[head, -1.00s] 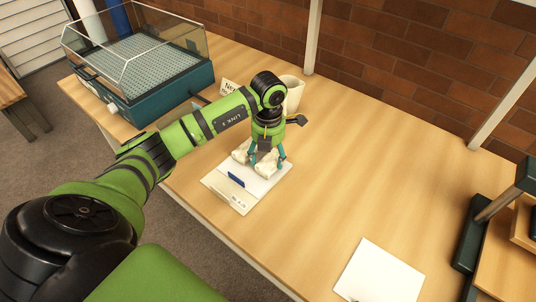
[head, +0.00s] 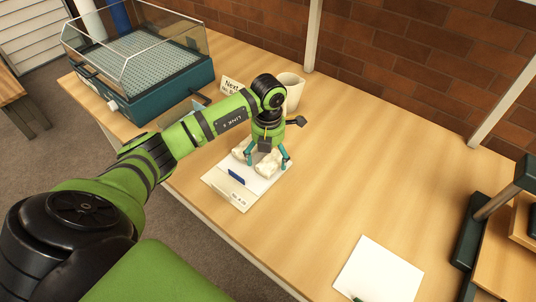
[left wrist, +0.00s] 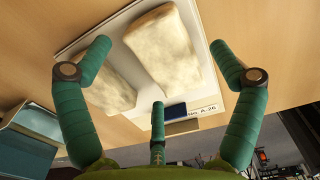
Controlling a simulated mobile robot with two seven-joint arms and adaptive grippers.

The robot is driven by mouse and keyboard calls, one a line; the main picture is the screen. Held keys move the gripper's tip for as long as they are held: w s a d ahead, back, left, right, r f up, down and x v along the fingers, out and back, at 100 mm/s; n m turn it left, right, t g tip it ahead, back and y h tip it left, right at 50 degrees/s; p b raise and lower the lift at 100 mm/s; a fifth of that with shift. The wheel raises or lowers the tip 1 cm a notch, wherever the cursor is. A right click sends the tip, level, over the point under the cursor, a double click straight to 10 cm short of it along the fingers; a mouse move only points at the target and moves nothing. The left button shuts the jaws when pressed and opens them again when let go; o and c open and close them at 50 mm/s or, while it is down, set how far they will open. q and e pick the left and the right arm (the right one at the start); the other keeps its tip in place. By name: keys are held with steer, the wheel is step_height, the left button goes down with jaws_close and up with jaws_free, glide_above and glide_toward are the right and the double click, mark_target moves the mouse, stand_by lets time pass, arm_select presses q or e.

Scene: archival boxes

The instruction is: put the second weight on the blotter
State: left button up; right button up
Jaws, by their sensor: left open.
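Two cream, pillow-shaped weights lie side by side on a flat white board, apparently the blotter (head: 222,184). The left weight (head: 240,151) is partly behind my gripper; the right weight (head: 268,168) is between its fingers. In the left wrist view the right weight (left wrist: 165,48) lies near the middle and the left weight (left wrist: 108,92) is partly behind a finger. My left gripper (head: 268,162) is open above the weights, its teal fingers spread. Its fingers also show in the left wrist view (left wrist: 160,47), apart from each other.
A blue tab (head: 237,177) and a number label stand on the board's front part. A cream cup (head: 292,92) and a sign card (head: 231,86) are behind my arm. A clear-lidded teal case (head: 165,91) is back left. A white sheet (head: 380,272) lies front right; the table between is clear.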

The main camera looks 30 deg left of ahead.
mark_target(268, 158)
arm_select(q)
step_height(268, 158, up, 12)
steer(key=b, duration=0.2)
steer(key=shift+s, duration=0.1)
stand_by(0.3)
